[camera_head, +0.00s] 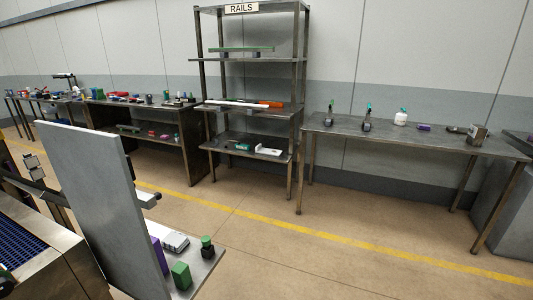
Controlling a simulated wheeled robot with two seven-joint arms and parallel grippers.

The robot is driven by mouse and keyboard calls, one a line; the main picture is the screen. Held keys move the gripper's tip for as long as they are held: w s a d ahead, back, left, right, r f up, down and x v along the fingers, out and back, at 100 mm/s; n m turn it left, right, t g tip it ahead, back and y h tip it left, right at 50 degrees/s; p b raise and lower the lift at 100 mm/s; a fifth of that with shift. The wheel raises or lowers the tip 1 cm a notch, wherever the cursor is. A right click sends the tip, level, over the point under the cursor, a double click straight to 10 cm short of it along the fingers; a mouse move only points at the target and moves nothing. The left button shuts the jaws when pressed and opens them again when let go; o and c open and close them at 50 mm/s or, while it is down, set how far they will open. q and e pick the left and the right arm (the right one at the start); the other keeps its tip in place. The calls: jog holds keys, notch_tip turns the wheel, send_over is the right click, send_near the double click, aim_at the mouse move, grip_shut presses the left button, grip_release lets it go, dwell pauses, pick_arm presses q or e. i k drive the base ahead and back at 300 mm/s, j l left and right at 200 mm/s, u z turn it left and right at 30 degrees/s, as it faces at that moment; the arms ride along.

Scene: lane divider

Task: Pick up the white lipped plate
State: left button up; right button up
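A small white piece with a raised edge (268,150) lies at the right on the low shelf of the rack marked RAILS. It looks like the white lipped plate, but it is too small to make out fully. It rests flat on the shelf, with nothing touching it from above.
The RAILS rack (291,155) holds long rails on its upper shelves. A small green item (242,147) is left of the white piece. A tall grey panel (95,205) stands close at left, by a blue-belted machine (38,240). Open floor (260,215) lies before the rack.

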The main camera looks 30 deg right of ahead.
aim_at(259, 148)
jog(key=i+l+z, duration=0.9)
jog(key=i, duration=0.25)
jog(key=i+l+z, duration=0.15)
jog(key=i+l, duration=0.2)
jog(key=i+l+z, duration=0.15)
jog(key=i, duration=0.3)
jog(key=i+j, duration=0.2)
jog(key=i, duration=0.25)
jog(key=i+j, duration=0.25)
jog(key=i, duration=0.25)
jog(key=i+j+u, duration=0.1)
jog(key=i, duration=0.35)
jog(key=j, duration=0.1)
